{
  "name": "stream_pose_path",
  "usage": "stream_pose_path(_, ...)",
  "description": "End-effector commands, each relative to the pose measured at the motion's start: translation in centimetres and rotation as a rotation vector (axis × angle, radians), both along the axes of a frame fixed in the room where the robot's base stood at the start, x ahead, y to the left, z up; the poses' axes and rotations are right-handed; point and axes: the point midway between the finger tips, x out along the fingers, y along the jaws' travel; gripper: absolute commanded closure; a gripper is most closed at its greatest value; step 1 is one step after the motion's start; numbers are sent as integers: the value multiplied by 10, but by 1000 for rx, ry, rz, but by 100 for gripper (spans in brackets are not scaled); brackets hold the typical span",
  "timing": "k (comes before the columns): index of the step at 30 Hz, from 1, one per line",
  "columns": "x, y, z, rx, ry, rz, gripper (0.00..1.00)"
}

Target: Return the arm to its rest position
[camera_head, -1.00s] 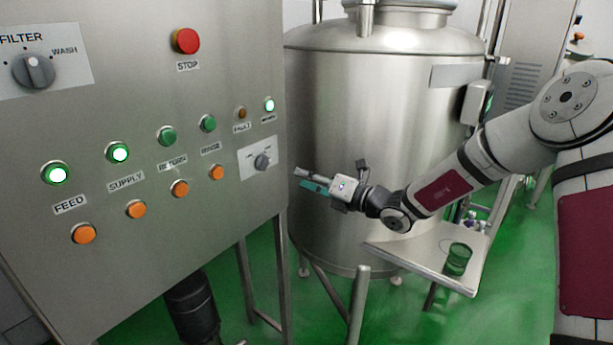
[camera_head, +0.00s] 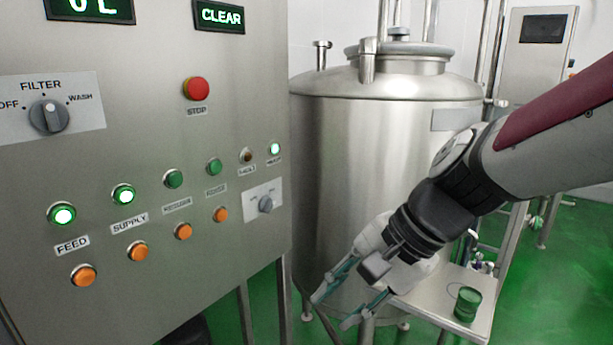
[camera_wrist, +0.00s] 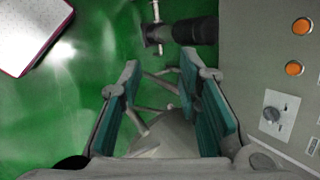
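My gripper (camera_head: 334,303) hangs in front of the steel tank, to the right of the control panel (camera_head: 150,190), in the head view. Its fingers are spread apart with nothing between them. In the wrist view my gripper (camera_wrist: 163,85) shows two teal finger pads with a clear gap, and green floor and a dark cylindrical part beyond. My arm reaches in from the right edge of the head view, bent down at the wrist. The gripper touches nothing that I can see.
The steel tank (camera_head: 345,150) stands behind my arm. A small steel shelf (camera_head: 440,305) holds a green cup (camera_head: 467,304) at the lower right, close to my gripper. The panel carries a red stop button (camera_head: 196,88) and a filter knob (camera_head: 49,116). Green floor (camera_head: 560,270) is open at the right.

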Motion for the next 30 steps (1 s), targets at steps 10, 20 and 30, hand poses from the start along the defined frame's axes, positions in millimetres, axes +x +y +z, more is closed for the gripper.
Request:
stream_pose_path(10,-83,-98,18,-507,-334,421,69)
stream_pose_path(20,-110,-143,24,-721,-433,588,69)
stream_pose_path(30,-110,-143,24,-725,-434,590,69)
